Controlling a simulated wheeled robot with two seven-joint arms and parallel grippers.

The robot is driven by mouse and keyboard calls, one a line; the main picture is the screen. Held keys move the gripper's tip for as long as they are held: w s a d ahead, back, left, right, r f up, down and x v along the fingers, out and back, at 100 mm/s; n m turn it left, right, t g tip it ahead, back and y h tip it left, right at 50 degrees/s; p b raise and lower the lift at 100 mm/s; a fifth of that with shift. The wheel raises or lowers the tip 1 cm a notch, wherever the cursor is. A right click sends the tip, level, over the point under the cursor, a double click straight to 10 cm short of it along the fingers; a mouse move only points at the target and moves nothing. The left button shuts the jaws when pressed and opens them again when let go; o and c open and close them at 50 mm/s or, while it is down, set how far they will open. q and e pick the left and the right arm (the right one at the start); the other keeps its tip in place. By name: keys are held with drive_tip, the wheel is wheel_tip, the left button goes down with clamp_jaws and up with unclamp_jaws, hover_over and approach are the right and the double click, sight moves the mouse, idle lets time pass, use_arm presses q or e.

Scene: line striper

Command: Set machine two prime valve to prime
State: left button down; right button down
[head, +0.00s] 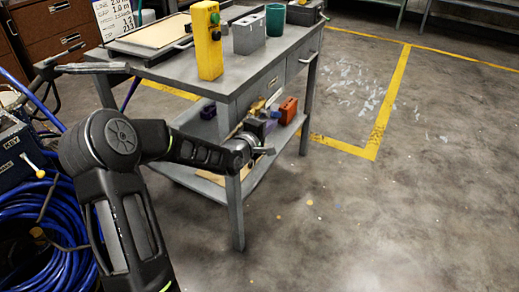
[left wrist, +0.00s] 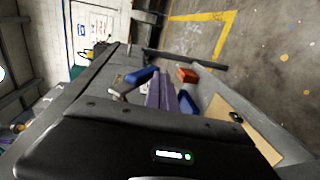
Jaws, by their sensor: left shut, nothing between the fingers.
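A dark machine (head: 14,143) with white lettering is cut off at the left edge of the head view, above coiled blue hose (head: 45,235). A small lever with a yellow tip (head: 40,174) sticks out from its front. I cannot tell whether this lever is the prime valve or which machine is number two. My left gripper (head: 268,150) is shut and empty in front of the grey workbench (head: 239,225), far to the right of the machine. My right gripper is out of view.
A yellow control box (head: 208,40), a grey block (head: 249,34) and a green cup (head: 275,20) stand on the bench. An orange item (head: 288,110) lies on its lower shelf. Handlebars (head: 92,68) reach toward the bench. The floor at right is clear.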

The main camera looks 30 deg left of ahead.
sight(275, 115)
use_arm(q)
drive_tip(key=w+t+b, duration=0.1)
drive_tip(key=t+b, duration=0.1)
drive_tip(key=w+r+t+b, duration=0.1)
drive_tip(key=b, duration=0.2)
drive_tip(key=shift+r+t, duration=0.15)
drive_tip(key=shift+t, duration=0.25)
drive_tip(key=shift+w+r, duration=0.25)
drive_tip(key=shift+r, duration=0.05)
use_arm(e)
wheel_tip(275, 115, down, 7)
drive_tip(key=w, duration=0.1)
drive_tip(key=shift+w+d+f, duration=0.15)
use_arm(q)
drive_tip(key=shift+b, duration=0.3)
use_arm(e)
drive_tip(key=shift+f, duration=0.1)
